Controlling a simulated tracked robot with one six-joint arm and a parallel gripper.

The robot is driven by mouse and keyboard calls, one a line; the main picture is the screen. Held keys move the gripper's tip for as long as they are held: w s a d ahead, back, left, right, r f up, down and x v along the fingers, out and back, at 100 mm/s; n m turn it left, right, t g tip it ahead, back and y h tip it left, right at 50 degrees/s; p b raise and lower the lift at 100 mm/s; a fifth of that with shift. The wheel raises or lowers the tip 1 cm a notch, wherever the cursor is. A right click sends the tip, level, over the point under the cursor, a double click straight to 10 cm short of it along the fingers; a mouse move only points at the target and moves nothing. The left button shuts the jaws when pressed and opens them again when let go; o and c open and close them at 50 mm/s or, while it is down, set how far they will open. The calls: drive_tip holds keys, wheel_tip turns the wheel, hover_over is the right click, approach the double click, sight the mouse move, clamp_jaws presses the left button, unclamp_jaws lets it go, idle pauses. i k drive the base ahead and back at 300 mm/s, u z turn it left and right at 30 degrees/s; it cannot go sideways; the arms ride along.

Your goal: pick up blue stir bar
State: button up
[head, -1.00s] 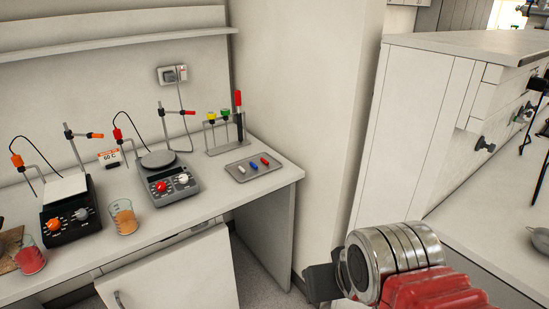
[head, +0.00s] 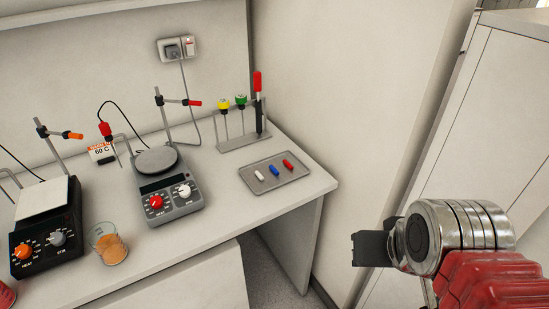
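The blue stir bar (head: 274,170) lies in a shallow grey tray (head: 294,181) near the right end of the white bench. It is between a white stir bar (head: 259,176) and a red stir bar (head: 288,164). My gripper (head: 368,249) is at the lower right, in front of and to the right of the bench, well apart from the tray. It is seen edge-on as a dark block on a metal wrist, and I cannot tell whether its fingers are open or shut.
A hotplate (head: 168,195) with a round plate stands left of the tray, and a black hotplate (head: 47,230) farther left. A beaker of orange juice (head: 109,246) is near the front edge. A rack (head: 243,140) with tools stands behind the tray. A wall rises at right.

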sight(272, 167)
drive_tip(key=u, duration=0.25)
drive_tip(key=i, duration=0.85)
drive_tip(key=u, duration=0.4)
